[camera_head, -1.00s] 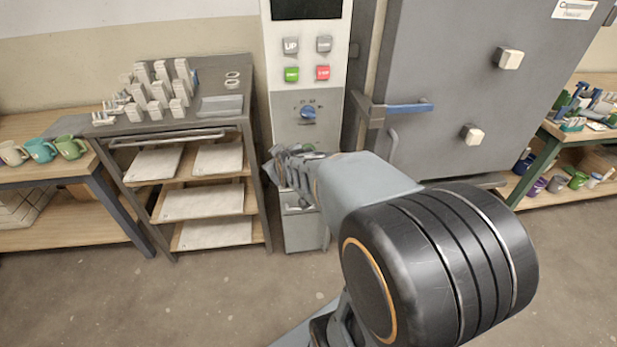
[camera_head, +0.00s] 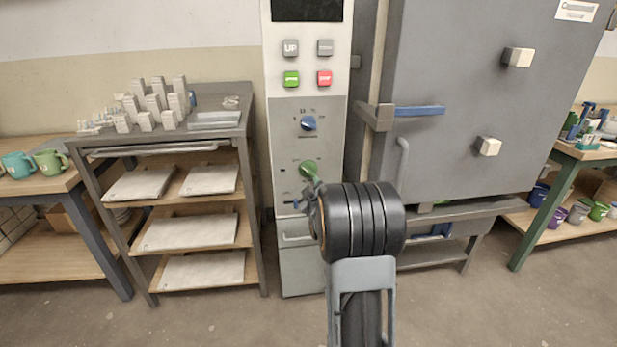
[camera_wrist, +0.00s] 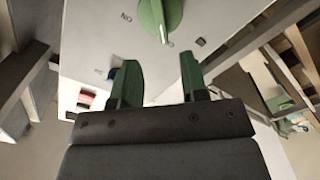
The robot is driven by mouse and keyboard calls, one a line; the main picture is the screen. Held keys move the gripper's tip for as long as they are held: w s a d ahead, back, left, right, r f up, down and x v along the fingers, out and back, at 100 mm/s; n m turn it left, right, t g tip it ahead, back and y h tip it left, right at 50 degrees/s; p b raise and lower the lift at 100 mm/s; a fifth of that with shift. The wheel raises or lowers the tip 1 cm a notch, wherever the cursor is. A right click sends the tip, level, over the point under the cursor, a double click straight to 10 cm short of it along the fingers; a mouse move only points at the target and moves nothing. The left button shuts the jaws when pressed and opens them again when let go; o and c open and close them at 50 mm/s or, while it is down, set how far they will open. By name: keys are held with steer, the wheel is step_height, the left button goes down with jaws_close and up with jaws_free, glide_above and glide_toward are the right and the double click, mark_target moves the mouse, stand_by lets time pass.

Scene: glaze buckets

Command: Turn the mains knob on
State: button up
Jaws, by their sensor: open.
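The green knob (camera_head: 308,169), which I take as the mains knob, sits on the light control panel below a blue knob (camera_head: 308,123). In the wrist view the green knob (camera_wrist: 160,14) is at the top edge, partly cut off. Its pale pointer line faces a small mark, and an upside-down ON label is to its left. My gripper (camera_wrist: 160,82) is open and empty, its two green-faced fingers short of the green knob in that view. In the head view my gripper (camera_head: 312,188) is just below the green knob, partly hidden by my wrist.
Push buttons, including green (camera_head: 291,79) and red (camera_head: 324,78), are higher on the panel. The grey kiln door (camera_head: 460,120) with a blue handle (camera_head: 419,110) is to the right. A shelf rack (camera_head: 150,156) stands to the left.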

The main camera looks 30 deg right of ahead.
mark_target(308, 172)
steer(key=x, duration=0.9)
steer(key=shift+w+b, duration=0.3)
steer(key=shift+b, duration=0.1)
steer(key=shift+c, duration=0.2)
jaws_close()
